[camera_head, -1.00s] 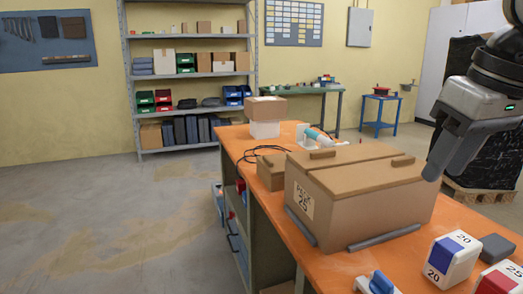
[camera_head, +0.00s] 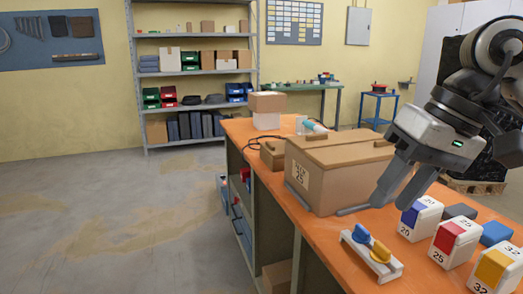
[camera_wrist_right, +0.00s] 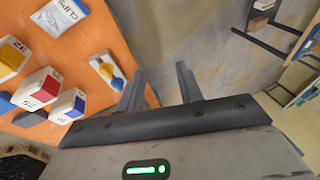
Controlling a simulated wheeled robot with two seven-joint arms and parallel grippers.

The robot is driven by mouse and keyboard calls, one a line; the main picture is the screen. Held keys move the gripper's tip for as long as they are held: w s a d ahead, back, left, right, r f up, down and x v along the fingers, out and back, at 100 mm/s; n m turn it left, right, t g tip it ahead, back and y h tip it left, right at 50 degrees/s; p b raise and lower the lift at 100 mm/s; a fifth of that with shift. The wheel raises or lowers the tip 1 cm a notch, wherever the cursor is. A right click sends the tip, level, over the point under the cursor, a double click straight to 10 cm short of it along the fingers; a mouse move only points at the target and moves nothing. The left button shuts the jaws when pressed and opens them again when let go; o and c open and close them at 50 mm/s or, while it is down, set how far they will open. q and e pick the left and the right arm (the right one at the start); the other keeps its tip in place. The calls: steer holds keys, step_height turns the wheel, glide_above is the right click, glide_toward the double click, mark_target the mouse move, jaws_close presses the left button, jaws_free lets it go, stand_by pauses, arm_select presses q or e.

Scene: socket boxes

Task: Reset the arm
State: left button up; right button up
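My right gripper (camera_head: 390,204) comes in from the right in the head view, beside the right end of a large cardboard box (camera_head: 340,180) labelled 25. Its two fingers stand apart with nothing between them. The right wrist view shows the gripper (camera_wrist_right: 161,84) open and empty, with the fingers over the grey floor beyond the table edge in the picture. I cannot tell whether the fingers touch anything in the head view. My left gripper is not in view.
On the orange table (camera_head: 325,241) stand boxes marked 20 (camera_head: 421,218), 25 (camera_head: 455,242) and 32 (camera_head: 493,270). A white holder with blue and yellow knobs (camera_head: 371,256) is near the front edge. The wrist view shows a box marked CLIPS (camera_wrist_right: 60,17). Shelves (camera_head: 193,85) stand behind.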

steer(key=s+a+f+m+g+y, duration=0.2)
steer(key=a+m+y, duration=0.7)
steer(key=m, duration=0.1)
steer(key=s+a+f+m+g+y, duration=0.1)
steer(key=s+a+m+y, duration=0.2)
steer(key=a+m+y, duration=0.7)
steer(key=w+d+f+n+t+h, duration=0.25)
steer(key=f+n+t+h, duration=0.35)
steer(key=n, duration=0.6)
steer(key=w+d+f+n+t+h, duration=0.25)
steer(key=d+f+n+t, duration=0.35)
steer(key=n, duration=0.5)
steer(key=w+d+f+n+t+h, duration=0.15)
steer(key=f+n+t+h, duration=0.3)
steer(key=n+t, duration=0.55)
steer(key=s+d+f+m+g+h, duration=0.2)
steer(key=s+f+m+g, duration=0.3)
steer(key=f, duration=0.5)
steer(key=s+d+f+m+g+h, duration=0.3)
steer(key=s+f+m, duration=0.5)
steer(key=f, duration=0.3)
steer(key=shift+s+m+g+h+b, duration=0.15)
steer(key=shift+m+g+h+b, duration=0.3)
steer(key=shift+g+h, duration=0.5)
